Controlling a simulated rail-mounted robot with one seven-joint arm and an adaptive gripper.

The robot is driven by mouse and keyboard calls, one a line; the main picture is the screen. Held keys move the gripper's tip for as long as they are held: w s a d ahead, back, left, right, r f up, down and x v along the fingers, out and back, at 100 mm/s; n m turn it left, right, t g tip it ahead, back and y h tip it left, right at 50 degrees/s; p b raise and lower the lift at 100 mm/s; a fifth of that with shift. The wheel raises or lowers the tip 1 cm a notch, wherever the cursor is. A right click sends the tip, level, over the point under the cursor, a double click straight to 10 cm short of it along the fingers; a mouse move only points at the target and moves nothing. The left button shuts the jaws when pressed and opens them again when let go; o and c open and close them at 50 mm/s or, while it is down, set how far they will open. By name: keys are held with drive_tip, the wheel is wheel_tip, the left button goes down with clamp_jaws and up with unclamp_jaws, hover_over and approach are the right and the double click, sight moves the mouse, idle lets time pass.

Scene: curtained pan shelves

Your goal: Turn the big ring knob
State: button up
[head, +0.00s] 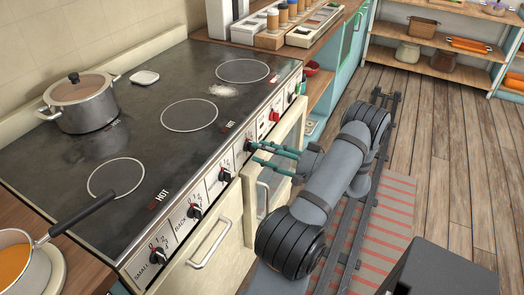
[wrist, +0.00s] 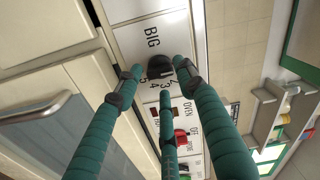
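The big ring knob (wrist: 159,68) is black and round, on a white panel marked "BIG" with numbers around it. In the wrist view it lies between the spread tips of my gripper (wrist: 158,69). My gripper has teal fingers, one on each side of the knob and a third below it in the picture. The fingers are apart, and I cannot tell whether any tip touches the knob. In the head view my gripper (head: 251,152) reaches the stove's front panel from the right, and its tips partly hide the knob there.
The stove top (head: 150,150) carries a lidded pot (head: 82,105). Other black knobs (head: 195,212) and a red knob (head: 274,116) line the panel close by. Oven door handles (head: 210,246) stick out below. A pan handle (head: 80,217) overhangs the near left corner.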

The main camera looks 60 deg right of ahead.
drive_tip(key=shift+s+d+b, duration=0.25)
drive_tip(key=shift+s+b, duration=0.1)
drive_tip(key=shift+s, duration=1.15)
drive_tip(key=shift+s+d+b, duration=0.2)
drive_tip(key=shift+s+b, duration=0.1)
drive_tip(key=shift+s, duration=1.15)
drive_tip(key=w+p, duration=0.1)
drive_tip(key=w, duration=0.5)
drive_tip(key=shift+a, duration=0.45)
